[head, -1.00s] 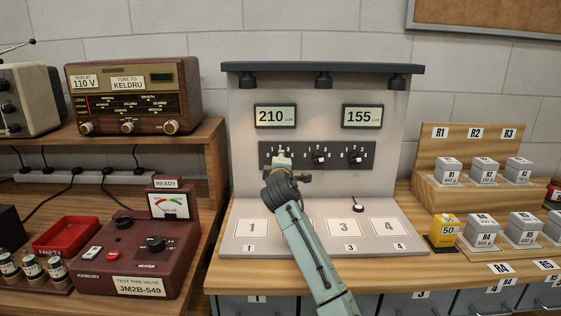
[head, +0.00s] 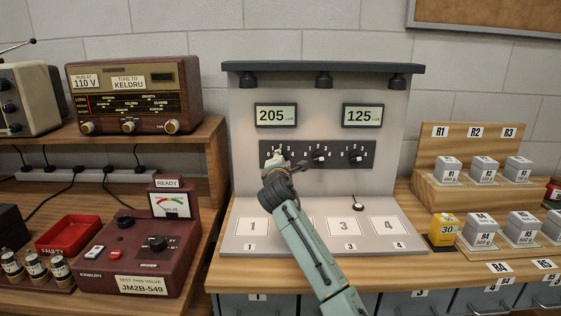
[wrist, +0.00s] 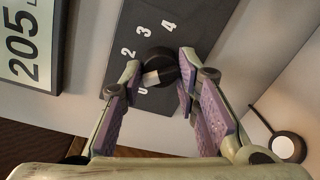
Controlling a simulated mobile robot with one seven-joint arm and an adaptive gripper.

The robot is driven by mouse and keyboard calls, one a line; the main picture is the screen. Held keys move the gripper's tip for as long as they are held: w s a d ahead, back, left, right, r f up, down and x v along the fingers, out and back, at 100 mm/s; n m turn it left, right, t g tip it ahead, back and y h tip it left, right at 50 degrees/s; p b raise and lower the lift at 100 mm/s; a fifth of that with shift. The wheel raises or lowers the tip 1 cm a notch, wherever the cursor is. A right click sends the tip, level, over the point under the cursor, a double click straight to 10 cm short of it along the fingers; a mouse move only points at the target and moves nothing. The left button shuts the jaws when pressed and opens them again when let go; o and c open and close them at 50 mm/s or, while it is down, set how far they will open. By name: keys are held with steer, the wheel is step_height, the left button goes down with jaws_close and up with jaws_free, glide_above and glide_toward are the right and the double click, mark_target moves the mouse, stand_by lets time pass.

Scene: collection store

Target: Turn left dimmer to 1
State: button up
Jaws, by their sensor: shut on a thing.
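The left dimmer is a round black knob (wrist: 162,66) with a pale mark, on the dark dial panel (head: 338,154). In the wrist view, it sits between the two fingers of my gripper (wrist: 158,78), which is shut on it. The pale mark faces lower left, toward the side between the 2 and the 0. The numbers 0, 2, 3 and 4 show around it; the 1 is not readable behind the left fingertip. In the head view, my gripper (head: 278,160) covers most of this dimmer. The left display (head: 276,115) reads 205.
The middle dimmer (head: 319,156) and right dimmer (head: 355,157) stand close to the right of my gripper. The right display (head: 362,115) reads 125. A small black lever (head: 357,201) rises from the grey base below. A radio (head: 133,95) is at left.

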steer(key=o, duration=1.2)
steer(key=s, duration=1.2)
steer(key=shift+a+r, duration=0.2)
steer(key=shift+r, duration=0.15)
